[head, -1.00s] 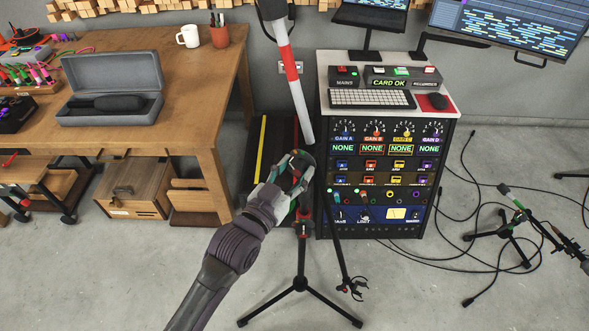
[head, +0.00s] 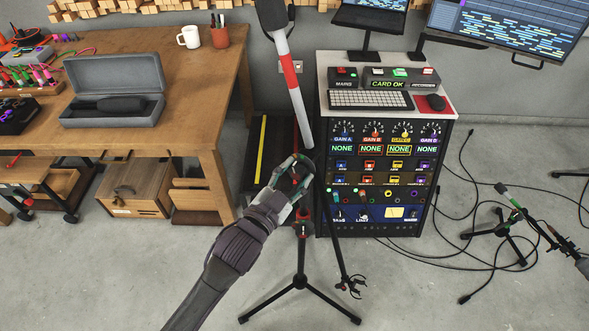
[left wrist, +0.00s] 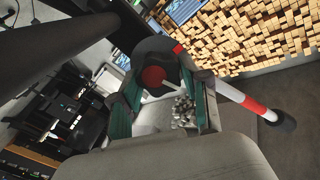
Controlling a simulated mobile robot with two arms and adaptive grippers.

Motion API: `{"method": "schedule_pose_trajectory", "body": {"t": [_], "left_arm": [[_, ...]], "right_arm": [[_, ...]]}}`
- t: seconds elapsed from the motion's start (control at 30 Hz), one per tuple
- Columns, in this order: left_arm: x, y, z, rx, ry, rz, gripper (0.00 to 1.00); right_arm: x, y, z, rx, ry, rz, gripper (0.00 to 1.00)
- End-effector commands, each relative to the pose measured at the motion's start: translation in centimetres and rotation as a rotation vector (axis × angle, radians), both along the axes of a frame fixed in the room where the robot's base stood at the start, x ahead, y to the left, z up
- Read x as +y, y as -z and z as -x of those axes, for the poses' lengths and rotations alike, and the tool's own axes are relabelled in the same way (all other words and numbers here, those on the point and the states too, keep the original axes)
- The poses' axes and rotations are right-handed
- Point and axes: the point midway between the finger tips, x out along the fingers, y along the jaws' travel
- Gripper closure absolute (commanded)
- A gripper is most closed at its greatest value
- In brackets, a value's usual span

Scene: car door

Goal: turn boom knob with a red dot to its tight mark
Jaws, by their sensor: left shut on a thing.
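The boom knob (left wrist: 136,58) is dark and round with a large red dot (left wrist: 153,76) on its face, in the left wrist view. My left gripper (left wrist: 162,108) is shut on the knob, with a teal-lined finger on each side. A pale bar lies beside the red dot; I cannot make out a tight mark. In the head view my left gripper (head: 298,172) is at the top of the stand (head: 301,255), at the low end of the white boom (head: 298,100) with a red band. The gripper mostly hides the knob there. My right gripper is not in view.
A rack of coloured controls (head: 385,195) stands close to the right of the stand. A wooden table (head: 200,95) with an open grey case (head: 115,90) is at the left. Black cables (head: 480,215) and another stand (head: 510,235) are on the floor at right.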

Motion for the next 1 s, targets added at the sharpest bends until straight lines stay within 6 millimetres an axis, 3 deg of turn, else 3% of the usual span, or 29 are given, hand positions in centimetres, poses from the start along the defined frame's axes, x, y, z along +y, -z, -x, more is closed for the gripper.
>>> {"method": "schedule_pose_trajectory", "body": {"t": [0.4,1.0], "left_arm": [[-0.07,-0.02,0.04,-0.125,0.000,-0.219,0.89],[-0.08,0.05,0.04,-0.156,0.001,-0.271,0.89]], "right_arm": [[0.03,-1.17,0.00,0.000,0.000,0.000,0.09],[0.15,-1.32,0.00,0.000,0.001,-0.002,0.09]]}}
